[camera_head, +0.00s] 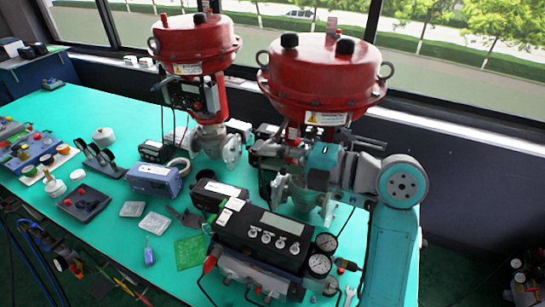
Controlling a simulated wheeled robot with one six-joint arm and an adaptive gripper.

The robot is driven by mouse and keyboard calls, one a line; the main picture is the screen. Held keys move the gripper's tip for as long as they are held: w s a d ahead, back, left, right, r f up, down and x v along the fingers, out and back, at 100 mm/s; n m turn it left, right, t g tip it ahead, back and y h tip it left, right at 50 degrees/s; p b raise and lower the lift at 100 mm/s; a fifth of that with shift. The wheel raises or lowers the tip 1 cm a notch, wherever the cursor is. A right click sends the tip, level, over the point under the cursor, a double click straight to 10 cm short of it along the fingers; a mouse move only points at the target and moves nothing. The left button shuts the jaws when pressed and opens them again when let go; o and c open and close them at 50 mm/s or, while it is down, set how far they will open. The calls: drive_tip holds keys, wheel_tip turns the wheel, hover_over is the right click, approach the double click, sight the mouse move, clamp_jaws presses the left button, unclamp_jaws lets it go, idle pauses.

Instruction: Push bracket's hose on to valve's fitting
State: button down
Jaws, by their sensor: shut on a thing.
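Two red-topped valves stand on the green table, and my arm reaches in front of the nearer valve (318,78). My gripper (262,150) is dark and small at the left end of the arm, beside the nearer valve's stem, below its red dome. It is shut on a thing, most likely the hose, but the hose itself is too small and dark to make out. The bracket and the valve's fitting cannot be told apart from the dark parts around the stem. Whether the hose touches the fitting cannot be seen.
The farther red valve (195,45) stands behind on the left. A black calibrator box with knobs (262,232) and pressure gauges (320,264) stand in front of the nearer valve. A blue device (154,180) and a green board (189,252) lie left.

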drive_tip(key=shift+w, duration=0.15)
drive_tip(key=c, duration=1)
unclamp_jaws()
